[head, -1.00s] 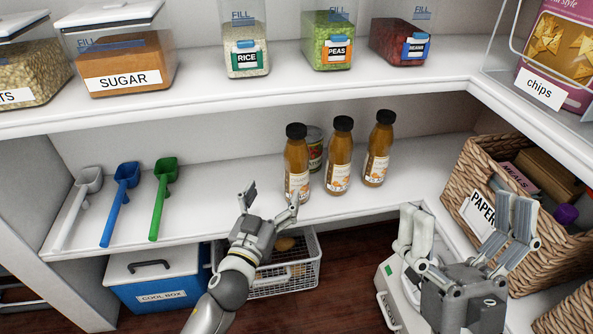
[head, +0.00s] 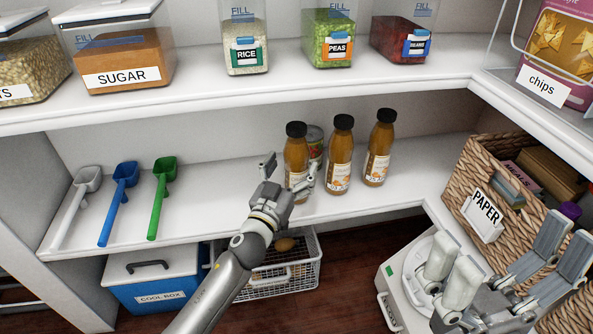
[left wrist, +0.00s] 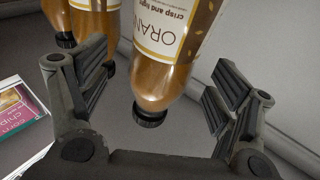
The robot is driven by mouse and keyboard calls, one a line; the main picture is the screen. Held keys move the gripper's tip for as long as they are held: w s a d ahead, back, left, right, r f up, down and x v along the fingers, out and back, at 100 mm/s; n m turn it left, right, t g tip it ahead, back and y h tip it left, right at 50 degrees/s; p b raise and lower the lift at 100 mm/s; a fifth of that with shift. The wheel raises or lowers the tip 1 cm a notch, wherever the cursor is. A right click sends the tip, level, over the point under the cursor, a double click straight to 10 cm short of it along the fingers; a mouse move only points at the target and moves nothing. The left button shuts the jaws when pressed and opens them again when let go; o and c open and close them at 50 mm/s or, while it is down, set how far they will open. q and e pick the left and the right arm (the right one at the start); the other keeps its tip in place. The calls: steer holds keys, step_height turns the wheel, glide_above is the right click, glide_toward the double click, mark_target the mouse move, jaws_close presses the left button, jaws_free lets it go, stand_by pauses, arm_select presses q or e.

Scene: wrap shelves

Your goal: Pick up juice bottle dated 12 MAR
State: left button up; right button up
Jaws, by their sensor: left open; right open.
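Three amber juice bottles with black caps stand upright on the middle shelf: a left one (head: 297,150), a middle one (head: 340,160) and a right one (head: 379,150). Their dates cannot be read. My left gripper (head: 290,166) is open in front of the left bottle, hiding part of its lower label. In the left wrist view a bottle (left wrist: 168,75) appears cap-down between the open fingers (left wrist: 150,95), with no visible contact; other bottles stand to its left. My right gripper (head: 503,243) is open and empty at the lower right, away from the bottles.
A can (head: 314,140) stands behind the bottles. Three scoops, white, blue (head: 120,200) and green, lie at the shelf's left. A wicker basket (head: 475,170) stands at right, above a white scale (head: 400,280). A wire basket (head: 300,270) and cool box (head: 155,280) sit below.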

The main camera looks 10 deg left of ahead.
arm_select(q)
steer(key=shift+b+x, duration=0.3)
steer(key=shift+x, duration=1.5)
steer(key=shift+a, duration=0.15)
steer(key=c, duration=1.6)
steer(key=shift+r, duration=0.1)
